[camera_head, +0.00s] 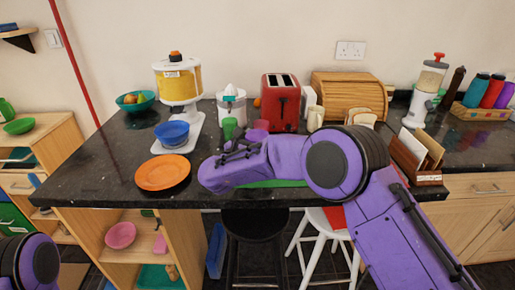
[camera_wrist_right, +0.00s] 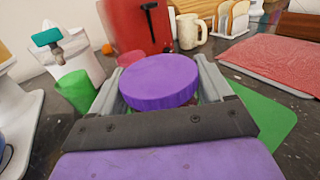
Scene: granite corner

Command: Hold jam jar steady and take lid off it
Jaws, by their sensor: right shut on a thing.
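A round purple lid (camera_wrist_right: 160,80) shows in the right wrist view, between the two grey fingers of my right gripper (camera_wrist_right: 160,85). The fingers press on its opposite sides. The jam jar's body is hidden below the lid, so I cannot tell how the lid sits on it. In the head view my right gripper (camera_head: 235,148) is above the front part of the dark counter and its own arm and wrist hide most of what it holds. Only a purple part of my left arm shows at the bottom left; its gripper is out of view.
A green mat (camera_wrist_right: 265,122) lies under my right gripper. A green cup (camera_wrist_right: 76,90), a pinkish cup (camera_wrist_right: 130,59), a juicer (camera_head: 231,104) and a red toaster (camera_head: 280,101) stand close behind. An orange plate (camera_head: 163,173) lies left on the counter (camera_head: 90,181).

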